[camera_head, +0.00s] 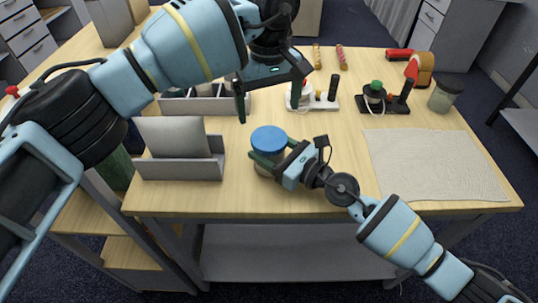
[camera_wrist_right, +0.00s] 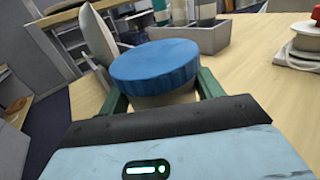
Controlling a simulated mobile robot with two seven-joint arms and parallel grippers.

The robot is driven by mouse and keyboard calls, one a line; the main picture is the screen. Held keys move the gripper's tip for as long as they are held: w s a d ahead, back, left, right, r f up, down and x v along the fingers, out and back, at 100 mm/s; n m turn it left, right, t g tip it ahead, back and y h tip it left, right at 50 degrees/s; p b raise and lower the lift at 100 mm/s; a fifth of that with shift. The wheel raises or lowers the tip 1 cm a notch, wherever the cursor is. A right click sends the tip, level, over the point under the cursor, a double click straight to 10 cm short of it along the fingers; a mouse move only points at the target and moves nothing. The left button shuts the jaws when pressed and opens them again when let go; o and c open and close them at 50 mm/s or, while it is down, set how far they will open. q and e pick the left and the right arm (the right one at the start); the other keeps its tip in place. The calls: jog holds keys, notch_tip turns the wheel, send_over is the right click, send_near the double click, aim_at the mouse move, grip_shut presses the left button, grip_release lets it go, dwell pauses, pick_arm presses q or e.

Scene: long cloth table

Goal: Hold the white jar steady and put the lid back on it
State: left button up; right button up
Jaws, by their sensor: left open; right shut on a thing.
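The jar (camera_head: 266,169) stands upright near the front edge of the table, with a pale body below a blue lid (camera_head: 269,138). The lid lies level on top of the jar; whether it is fully seated I cannot tell. In the right wrist view the blue lid (camera_wrist_right: 155,66) is large, with a strip of the pale jar (camera_wrist_right: 163,98) under it. My right gripper (camera_head: 272,155) is shut on the jar's body, its green fingers on either side, below the lid. My left gripper (camera_head: 270,103) is open and empty, above and behind the lid, apart from it.
A grey holder (camera_head: 180,168) with an upright panel stands left of the jar, and a grey bin (camera_head: 205,105) behind it. A white spool stand (camera_head: 310,98) and a black stand (camera_head: 385,104) are at the back. A beige cloth (camera_head: 435,165) lies on the right.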

pick_arm(q)
jog(key=n, duration=0.5)
jog(key=shift+d+n, duration=0.1)
jog(key=shift+n, duration=0.3)
jog(key=n, duration=0.4)
jog(key=shift+n, duration=0.3)
jog(key=n, duration=0.4)
jog(key=shift+n, duration=0.3)
jog(key=n, duration=0.4)
jog(key=shift+n, duration=0.3)
jog(key=n, duration=0.4)
jog(key=shift+n, duration=0.4)
jog(key=n, duration=1.6)
